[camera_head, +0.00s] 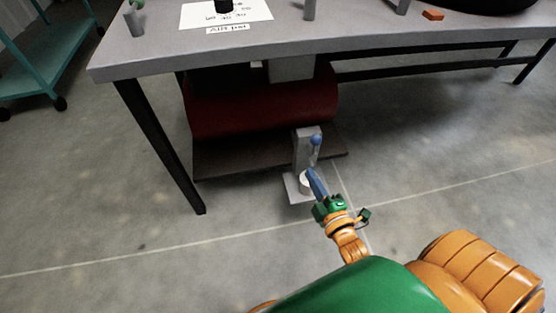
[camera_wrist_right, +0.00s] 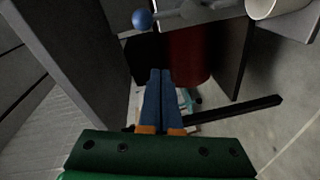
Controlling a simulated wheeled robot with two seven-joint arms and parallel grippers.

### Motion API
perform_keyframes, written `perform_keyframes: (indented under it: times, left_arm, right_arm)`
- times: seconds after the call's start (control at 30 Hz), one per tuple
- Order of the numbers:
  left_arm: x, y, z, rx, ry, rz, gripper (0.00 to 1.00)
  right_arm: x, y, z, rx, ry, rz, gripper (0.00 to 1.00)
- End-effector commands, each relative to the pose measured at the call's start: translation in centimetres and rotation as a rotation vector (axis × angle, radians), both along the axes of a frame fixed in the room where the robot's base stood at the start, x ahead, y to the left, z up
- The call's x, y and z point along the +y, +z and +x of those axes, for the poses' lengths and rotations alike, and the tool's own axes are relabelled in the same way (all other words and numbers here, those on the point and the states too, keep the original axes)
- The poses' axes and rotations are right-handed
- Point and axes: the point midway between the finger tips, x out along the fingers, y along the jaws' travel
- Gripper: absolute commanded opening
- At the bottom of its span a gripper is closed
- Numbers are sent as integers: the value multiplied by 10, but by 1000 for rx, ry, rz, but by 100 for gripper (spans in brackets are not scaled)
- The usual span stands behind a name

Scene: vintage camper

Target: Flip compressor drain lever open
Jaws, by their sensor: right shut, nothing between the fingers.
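The drain lever has a blue ball knob (camera_head: 316,140) and stands on a grey upright bracket (camera_head: 301,152) in front of the dark red compressor tank (camera_head: 250,108). My left gripper is not in view.
A white cylinder (camera_head: 305,184) sits on the bracket's base plate, close to my right fingers. A grey workbench (camera_head: 300,46) overhangs the tank, with a dark leg (camera_head: 160,145) at left. A teal cart (camera_head: 45,55) stands far left. The floor in front is clear.

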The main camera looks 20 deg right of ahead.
Motion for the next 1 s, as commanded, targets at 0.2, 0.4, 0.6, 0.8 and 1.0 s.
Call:
perform_keyframes:
  times: [0.2, 0.4, 0.6, 0.8, 1.0]
  left_arm:
    - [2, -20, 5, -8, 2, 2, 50]
    - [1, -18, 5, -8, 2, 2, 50]
    - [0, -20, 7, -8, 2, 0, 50]
    - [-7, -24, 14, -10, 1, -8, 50]
    - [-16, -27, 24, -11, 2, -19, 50]
  right_arm:
    - [-6, 15, 3, -100, 2, -123, 0]
    - [-6, 17, 4, -99, 2, -122, 0]
    - [-7, 16, 18, -100, 3, -119, 0]
    - [-11, 16, 60, -101, 4, -120, 0]
    - [-15, 16, 104, -100, 3, -120, 0]
